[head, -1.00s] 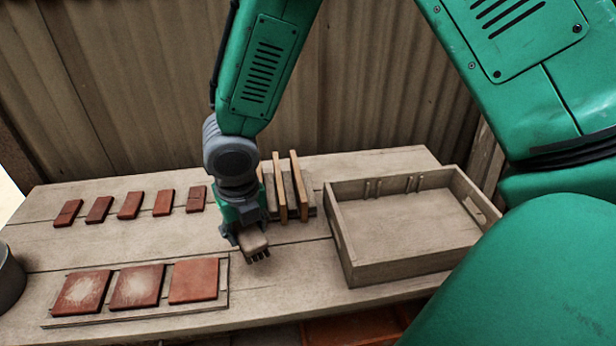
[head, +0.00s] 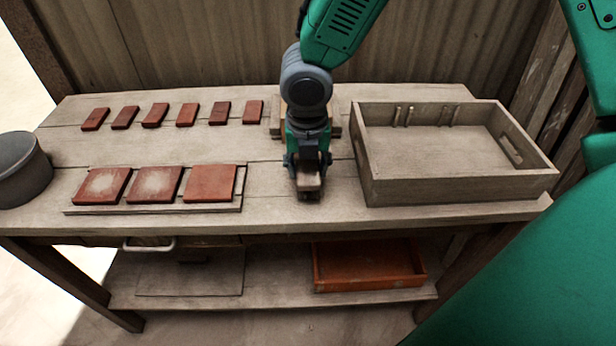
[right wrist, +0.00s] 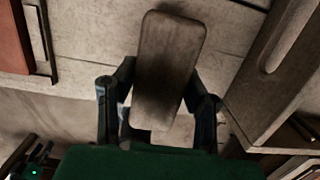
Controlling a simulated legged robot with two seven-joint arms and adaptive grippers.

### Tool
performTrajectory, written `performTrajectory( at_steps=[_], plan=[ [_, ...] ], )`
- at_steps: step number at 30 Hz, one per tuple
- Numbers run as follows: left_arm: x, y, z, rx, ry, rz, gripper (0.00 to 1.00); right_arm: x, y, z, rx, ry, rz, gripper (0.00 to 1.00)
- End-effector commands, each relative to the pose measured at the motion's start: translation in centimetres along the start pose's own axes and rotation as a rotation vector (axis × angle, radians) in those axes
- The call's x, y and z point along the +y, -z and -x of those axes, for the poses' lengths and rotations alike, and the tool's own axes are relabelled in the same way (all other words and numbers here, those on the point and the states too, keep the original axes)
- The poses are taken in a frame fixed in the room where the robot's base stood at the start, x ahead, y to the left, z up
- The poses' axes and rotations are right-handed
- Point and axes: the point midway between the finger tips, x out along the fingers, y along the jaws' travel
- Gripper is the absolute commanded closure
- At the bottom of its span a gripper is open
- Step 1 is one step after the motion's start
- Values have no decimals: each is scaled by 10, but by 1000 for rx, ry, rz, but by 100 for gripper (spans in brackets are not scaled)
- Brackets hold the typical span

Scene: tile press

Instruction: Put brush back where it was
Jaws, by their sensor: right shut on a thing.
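My right gripper (head: 308,190) is shut on the brush, above the bench (head: 270,205) between the tile board and the wooden crate. The brush (right wrist: 168,70) has a worn grey-brown wooden back, seen between the two fingers in the right wrist view. In the head view the brush (head: 309,182) is small and partly hidden by the fingers; its bristles do not show clearly. The crate (head: 460,190) stands at the right, with several small pegs (head: 404,115) on its inner back wall. My left gripper is not in view.
Three larger red tiles lie on a board (head: 150,208), two with pale dust. Several small red tiles (head: 154,115) line the back. A rack (head: 335,125) stands partly hidden behind my right arm. A dark bucket (head: 22,170) is at left. An orange tray (head: 370,285) sits below.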

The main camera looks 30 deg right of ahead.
Motion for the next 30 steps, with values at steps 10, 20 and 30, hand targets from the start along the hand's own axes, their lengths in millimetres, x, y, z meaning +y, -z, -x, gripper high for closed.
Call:
performTrajectory(
  at_steps=[10,20,30],
  plan=[
    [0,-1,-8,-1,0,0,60,-2,1,-25,2,-2,-1,98],
    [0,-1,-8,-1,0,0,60,0,2,-26,2,0,0,41],
    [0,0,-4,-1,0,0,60,0,1,-13,0,-5,-1,41]
  ],
)
